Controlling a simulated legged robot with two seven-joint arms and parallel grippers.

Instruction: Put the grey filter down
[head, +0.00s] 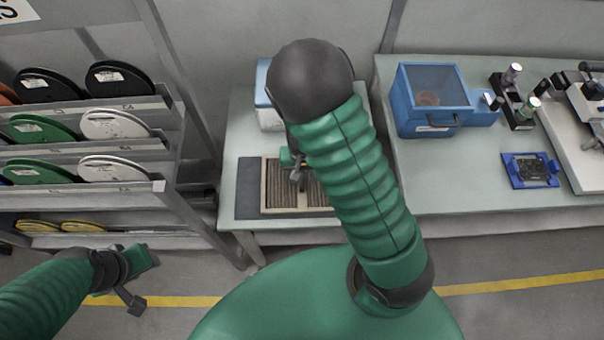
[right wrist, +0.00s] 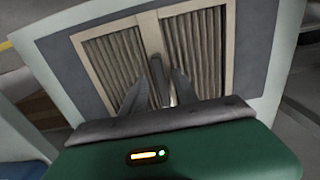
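The filter has a pale tan frame and grey-brown pleats in two panels, split by a middle bar. In the head view the filter (head: 265,187) lies over a dark grey mat (head: 248,190) on the small table, partly hidden by my right arm. In the right wrist view the filter (right wrist: 206,50) fills the upper middle. My right gripper (right wrist: 160,78) is at its middle bar, with dark fingers beside the bar. I cannot tell whether they touch it. My right gripper (head: 297,178) also shows in the head view. My left gripper (head: 133,296) is low at the left, away from the filter.
A blue-and-white box (head: 266,110) stands behind the filter. The right bench holds a blue bin (head: 430,100), a blue board (head: 530,170) and microscope-like equipment (head: 515,100). A rack (head: 130,188) with several discs stands on the left.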

